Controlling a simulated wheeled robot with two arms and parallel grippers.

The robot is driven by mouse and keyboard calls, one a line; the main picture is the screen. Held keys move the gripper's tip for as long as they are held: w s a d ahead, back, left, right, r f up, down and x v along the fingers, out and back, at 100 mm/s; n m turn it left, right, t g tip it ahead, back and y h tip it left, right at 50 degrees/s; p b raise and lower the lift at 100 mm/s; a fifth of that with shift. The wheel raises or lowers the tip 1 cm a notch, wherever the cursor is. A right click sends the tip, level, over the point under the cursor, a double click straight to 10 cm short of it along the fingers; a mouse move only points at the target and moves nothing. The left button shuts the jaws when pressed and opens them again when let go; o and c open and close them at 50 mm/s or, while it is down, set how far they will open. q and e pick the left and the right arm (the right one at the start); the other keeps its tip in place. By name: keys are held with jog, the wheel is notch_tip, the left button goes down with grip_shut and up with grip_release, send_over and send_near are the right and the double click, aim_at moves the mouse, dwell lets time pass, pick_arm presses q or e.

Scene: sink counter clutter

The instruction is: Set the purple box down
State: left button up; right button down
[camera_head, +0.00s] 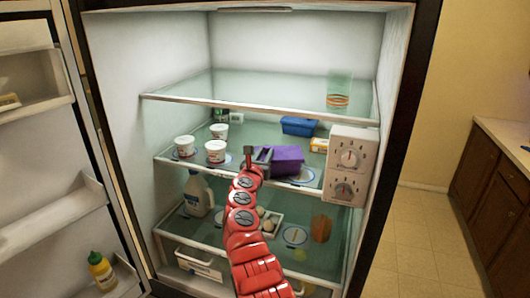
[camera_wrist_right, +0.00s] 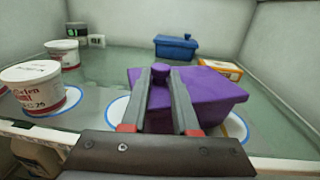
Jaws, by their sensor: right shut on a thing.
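The purple box (camera_head: 287,160) is at the front of the fridge's middle glass shelf, among round white and blue markings. In the right wrist view the purple box (camera_wrist_right: 208,95) has a lid with a round knob between my fingertips. My right gripper (camera_head: 262,156) is shut on the box, and it also shows in the right wrist view (camera_wrist_right: 160,75). The box looks level. I cannot tell whether its underside touches the shelf. My left gripper is not in view.
Several white tubs (camera_head: 215,151) stand left on the same shelf. A blue box (camera_head: 298,125) and a yellow-orange box (camera_head: 319,145) are behind. A control panel (camera_head: 347,165) borders the right side. The upper shelf (camera_head: 270,95) lies overhead.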

jog(key=c, duration=0.7)
grip_release()
